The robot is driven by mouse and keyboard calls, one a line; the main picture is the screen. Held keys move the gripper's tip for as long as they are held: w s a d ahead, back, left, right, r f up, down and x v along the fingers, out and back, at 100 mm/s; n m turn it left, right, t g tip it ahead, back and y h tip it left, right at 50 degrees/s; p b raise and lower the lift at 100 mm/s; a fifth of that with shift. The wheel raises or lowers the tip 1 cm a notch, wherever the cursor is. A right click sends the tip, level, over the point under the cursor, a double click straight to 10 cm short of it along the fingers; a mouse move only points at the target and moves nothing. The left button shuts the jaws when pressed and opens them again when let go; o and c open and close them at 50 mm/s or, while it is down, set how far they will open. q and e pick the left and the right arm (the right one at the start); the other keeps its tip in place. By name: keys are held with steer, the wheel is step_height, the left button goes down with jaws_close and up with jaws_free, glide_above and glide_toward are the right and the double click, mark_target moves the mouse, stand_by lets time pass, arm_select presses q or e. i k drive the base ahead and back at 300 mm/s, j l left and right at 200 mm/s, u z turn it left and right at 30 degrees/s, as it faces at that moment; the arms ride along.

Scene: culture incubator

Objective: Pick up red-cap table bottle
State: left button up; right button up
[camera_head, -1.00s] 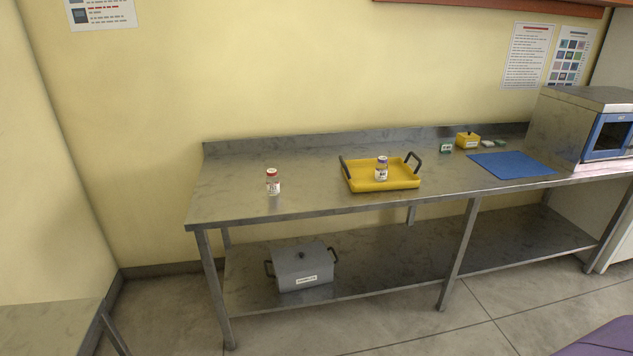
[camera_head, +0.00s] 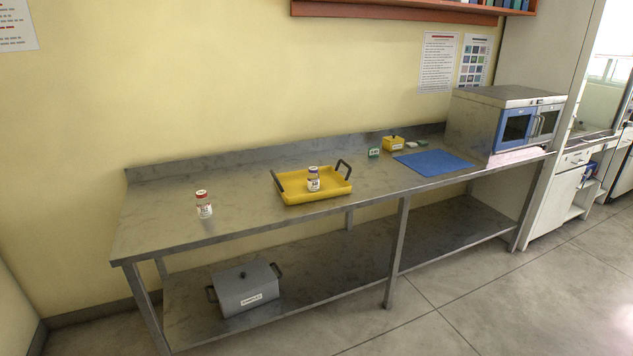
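The red-cap bottle (camera_head: 204,205) stands upright on the left part of the steel table (camera_head: 160,225). It has a white label and nothing touches it. To its right, a second bottle with a purple cap (camera_head: 313,180) stands in a yellow tray (camera_head: 329,193) with dark handles. Neither of my grippers shows in the head view.
A blue mat (camera_head: 432,162), a small yellow box (camera_head: 393,143) and an incubator (camera_head: 505,122) sit farther right on the table. A grey lidded box (camera_head: 246,290) is on the lower shelf. The tabletop around the red-cap bottle is clear, as is the floor in front (camera_head: 430,325).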

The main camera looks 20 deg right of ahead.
mark_target(203, 202)
steer(key=i+j, duration=0.1)
steer(key=i, duration=0.4)
steer(key=i+z, duration=0.1)
steer(key=i, duration=0.35)
steer(key=i+j+z, duration=0.1)
steer(key=i, duration=0.4)
steer(key=j, duration=0.05)
